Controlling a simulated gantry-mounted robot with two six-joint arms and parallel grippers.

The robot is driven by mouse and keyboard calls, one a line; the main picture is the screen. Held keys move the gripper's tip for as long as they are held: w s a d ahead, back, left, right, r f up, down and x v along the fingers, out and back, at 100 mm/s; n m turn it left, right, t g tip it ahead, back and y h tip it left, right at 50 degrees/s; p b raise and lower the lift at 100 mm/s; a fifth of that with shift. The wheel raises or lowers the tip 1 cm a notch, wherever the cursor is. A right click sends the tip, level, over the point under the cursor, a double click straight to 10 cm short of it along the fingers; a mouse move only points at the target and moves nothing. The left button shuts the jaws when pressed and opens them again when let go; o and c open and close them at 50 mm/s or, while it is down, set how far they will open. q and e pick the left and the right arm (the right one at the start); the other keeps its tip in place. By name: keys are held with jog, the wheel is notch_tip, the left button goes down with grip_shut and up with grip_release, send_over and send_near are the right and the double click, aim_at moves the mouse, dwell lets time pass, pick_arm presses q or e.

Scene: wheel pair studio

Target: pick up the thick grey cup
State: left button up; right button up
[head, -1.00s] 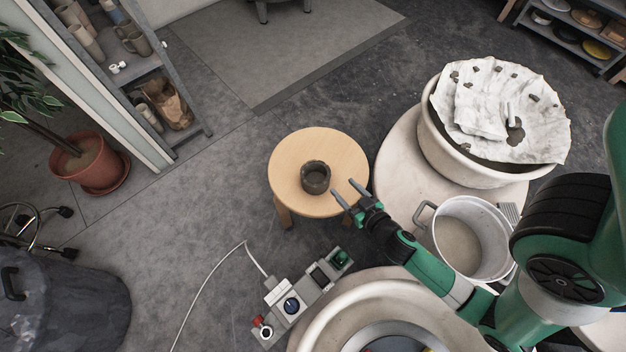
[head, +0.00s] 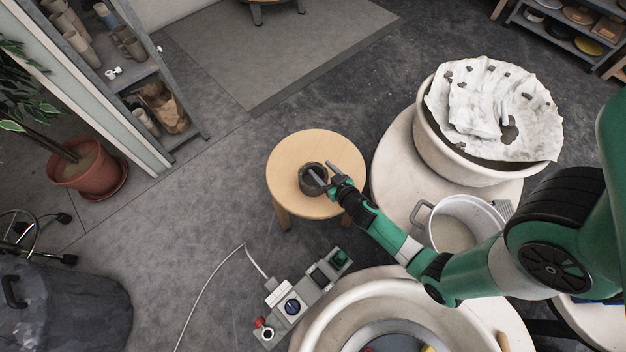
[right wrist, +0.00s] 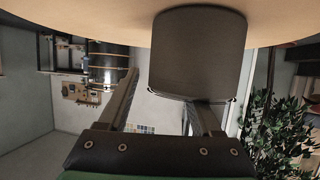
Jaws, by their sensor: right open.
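The thick grey cup (head: 309,187) stands upright on a small round wooden stool (head: 287,152). My right gripper (head: 326,173) is open at the cup's right side. In the head view one finger reaches over the cup's mouth and the other lies just outside its rim. In the right wrist view, which is upside down, the cup (right wrist: 198,48) fills the upper middle. There the left finger is beside the cup, and the right finger's tip is hidden behind the cup's wall near its rim. Contact cannot be told. My left gripper is not in view.
A white pot with a handle (head: 462,228) and a large basin under a white cloth (head: 495,110) stand right of the stool. A control box (head: 293,303) with a cable lies below it. A shelf with pots is at upper left. Floor left of the stool is clear.

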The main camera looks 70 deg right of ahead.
jog(key=shift+f, duration=0.1)
jog(key=shift+c, duration=0.3)
jog(key=shift+d, duration=0.1)
grip_shut()
jog(key=shift+w, duration=0.1)
dwell(0.9)
